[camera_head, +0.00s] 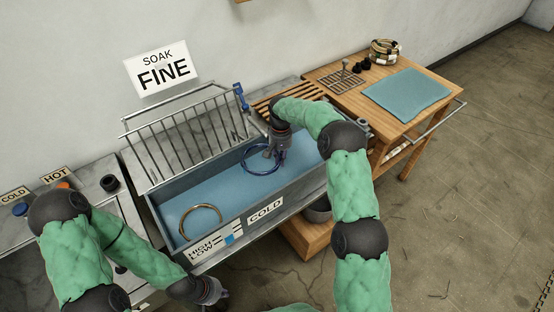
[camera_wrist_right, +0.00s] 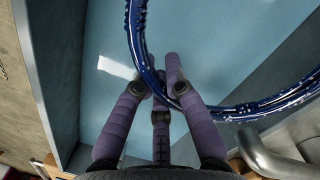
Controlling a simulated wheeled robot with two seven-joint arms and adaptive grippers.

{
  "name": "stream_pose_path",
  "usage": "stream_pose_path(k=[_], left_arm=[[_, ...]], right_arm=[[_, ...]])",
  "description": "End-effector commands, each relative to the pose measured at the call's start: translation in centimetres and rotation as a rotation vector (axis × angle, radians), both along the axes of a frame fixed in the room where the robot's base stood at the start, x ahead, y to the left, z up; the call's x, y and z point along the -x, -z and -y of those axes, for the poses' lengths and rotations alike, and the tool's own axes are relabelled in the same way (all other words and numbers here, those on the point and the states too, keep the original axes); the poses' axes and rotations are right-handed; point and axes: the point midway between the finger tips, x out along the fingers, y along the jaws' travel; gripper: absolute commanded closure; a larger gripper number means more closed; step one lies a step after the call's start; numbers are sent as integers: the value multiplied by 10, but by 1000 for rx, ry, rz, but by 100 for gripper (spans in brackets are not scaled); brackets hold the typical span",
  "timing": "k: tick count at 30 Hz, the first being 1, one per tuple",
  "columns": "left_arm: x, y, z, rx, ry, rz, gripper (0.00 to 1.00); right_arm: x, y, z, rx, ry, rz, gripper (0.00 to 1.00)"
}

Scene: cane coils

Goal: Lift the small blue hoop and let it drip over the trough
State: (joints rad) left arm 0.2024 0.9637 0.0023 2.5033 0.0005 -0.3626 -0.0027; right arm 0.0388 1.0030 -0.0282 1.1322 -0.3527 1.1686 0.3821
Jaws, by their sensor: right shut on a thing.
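The small blue hoop (camera_head: 262,172) is in the grasp of my right gripper (camera_head: 270,153), over the blue-lined trough (camera_head: 178,190). In the right wrist view the hoop (camera_wrist_right: 144,62) is dark blue with pale wet-looking spots, and the fingers of my right gripper (camera_wrist_right: 162,85) are closed on its rim. I cannot tell whether the hoop touches the water. A tan hoop (camera_head: 200,221) lies in the left part of the trough. My left gripper (camera_head: 212,294) is low at the front, outside the trough; its fingers are too small and partly cut off to read.
A wire rack (camera_head: 190,140) stands along the trough's back edge. A slatted wooden board (camera_head: 290,95) lies at its right end. A wooden cart (camera_head: 345,85) holds a blue mat (camera_head: 407,95) and a patterned coil (camera_head: 384,52). A counter with HOT and COLD labels is at left.

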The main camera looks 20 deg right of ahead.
Motion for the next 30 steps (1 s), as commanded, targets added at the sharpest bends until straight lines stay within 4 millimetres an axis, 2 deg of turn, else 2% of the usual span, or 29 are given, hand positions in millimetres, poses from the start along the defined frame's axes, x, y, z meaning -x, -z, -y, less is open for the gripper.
stream_pose_path(k=[17, 30], left_arm=[[0, -2, 0, 0, 0, -1, 100], [0, -17, 0, 0, 0, 0, 100]], right_arm=[[-1, -6, 3, 0, 2, 9, 100], [10, -28, 7, 1, 2, 6, 100]])
